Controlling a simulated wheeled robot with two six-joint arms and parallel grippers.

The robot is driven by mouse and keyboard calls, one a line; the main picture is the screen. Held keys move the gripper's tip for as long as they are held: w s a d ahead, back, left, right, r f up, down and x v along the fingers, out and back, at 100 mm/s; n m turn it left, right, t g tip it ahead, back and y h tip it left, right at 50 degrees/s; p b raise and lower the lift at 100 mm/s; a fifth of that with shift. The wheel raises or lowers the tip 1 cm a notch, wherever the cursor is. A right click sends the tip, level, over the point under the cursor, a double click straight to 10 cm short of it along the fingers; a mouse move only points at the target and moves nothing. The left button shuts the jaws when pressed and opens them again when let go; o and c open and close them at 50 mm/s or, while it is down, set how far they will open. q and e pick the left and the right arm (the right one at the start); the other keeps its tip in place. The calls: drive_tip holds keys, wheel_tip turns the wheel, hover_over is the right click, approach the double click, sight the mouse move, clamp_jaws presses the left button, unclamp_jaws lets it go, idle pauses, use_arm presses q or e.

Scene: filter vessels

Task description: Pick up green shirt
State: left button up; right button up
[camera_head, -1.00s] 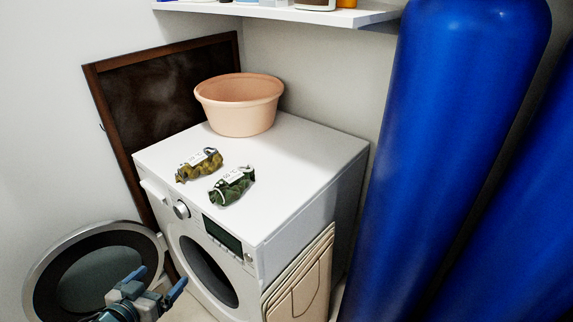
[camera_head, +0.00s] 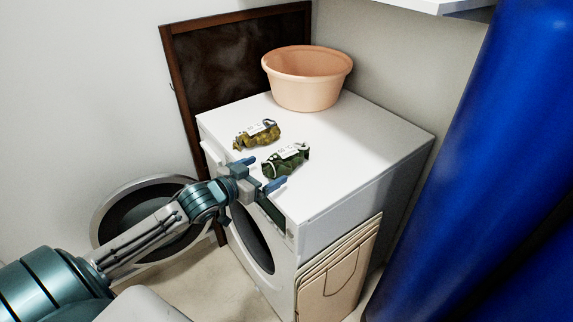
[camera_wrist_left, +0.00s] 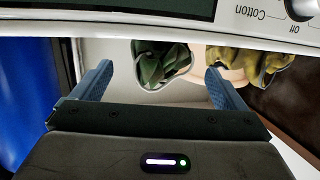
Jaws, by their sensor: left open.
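The green shirt (camera_head: 286,160) is a crumpled dark green bundle with a white label, lying on top of the white washing machine near its front edge. My left gripper (camera_head: 262,174) is open and empty at the front edge of the machine, just short of the shirt, with its fingers pointing towards it. In the left wrist view, which is upside down, the green shirt (camera_wrist_left: 160,62) appears between the two blue fingers, closer to the left one. Whether the fingers touch it is unclear. My right gripper is out of view.
A yellow-brown bundle (camera_head: 257,135) lies just left of the green shirt. A peach basin (camera_head: 306,80) stands at the back of the washing machine (camera_head: 365,145). The machine's round door (camera_head: 125,215) hangs open at left. A large blue cylinder (camera_head: 475,150) stands at right.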

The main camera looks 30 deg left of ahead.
sight(280, 162)
use_arm(q)
drive_tip(key=shift+x, duration=3.35)
drive_tip(key=shift+s, duration=0.1)
drive_tip(key=shift+d, duration=0.1)
drive_tip(key=c, duration=1.1)
drive_tip(key=shift+r, duration=0.15)
